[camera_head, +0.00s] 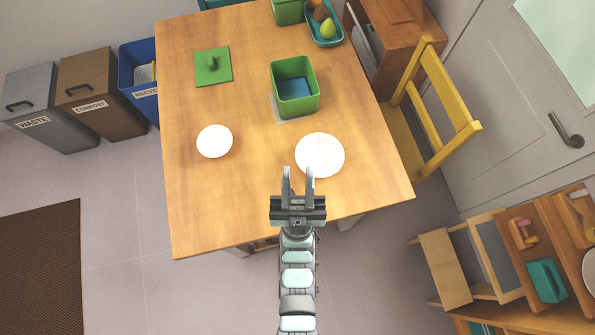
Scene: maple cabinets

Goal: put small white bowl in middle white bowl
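A small white bowl (214,141) sits on the wooden table, left of centre. A larger white bowl (322,152) sits to its right, nearer the table's right side. Both look like plain bright rounds, and their insides are washed out. The two are well apart. My gripper (298,170) is over the table's front part with its two fingers apart and nothing seen between them. Its right finger overlaps the lower left edge of the larger bowl in the picture. I cannot tell its height above the bowl or whether it touches.
On the wooden table (220,210) are a green box (310,101) behind the larger bowl, a green lid (212,66) and a teal fruit tray (325,40). A yellow chair (432,100) stands at the right edge. The front left of the table is clear.

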